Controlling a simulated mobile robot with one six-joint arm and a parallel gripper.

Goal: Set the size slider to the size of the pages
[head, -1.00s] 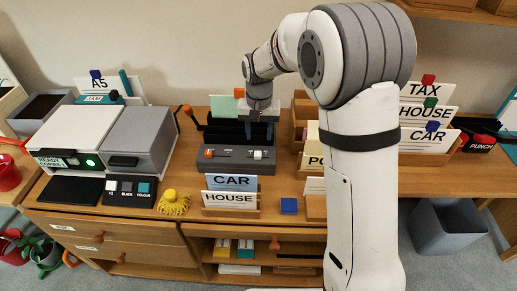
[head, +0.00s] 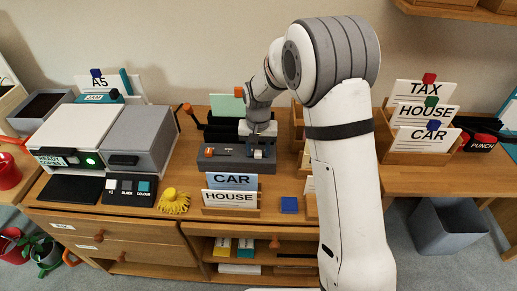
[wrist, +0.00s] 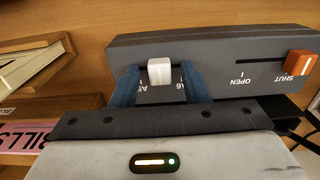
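The grey device (head: 225,162) on the desk carries two sliders. The size slider is a white knob (wrist: 159,70) in the wrist view, between two upside-down labels that look like A5 on its left and A6 on its right. It appears a little nearer the A5 label. My gripper (wrist: 160,86) has its blue fingers on either side of the knob, with a visible gap on both sides, so it is open.
An orange knob (wrist: 300,63) sits at the SHUT end of the device's other slot. A CAR and HOUSE card holder (head: 230,197) stands in front. A blue block (head: 289,205) lies at right.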

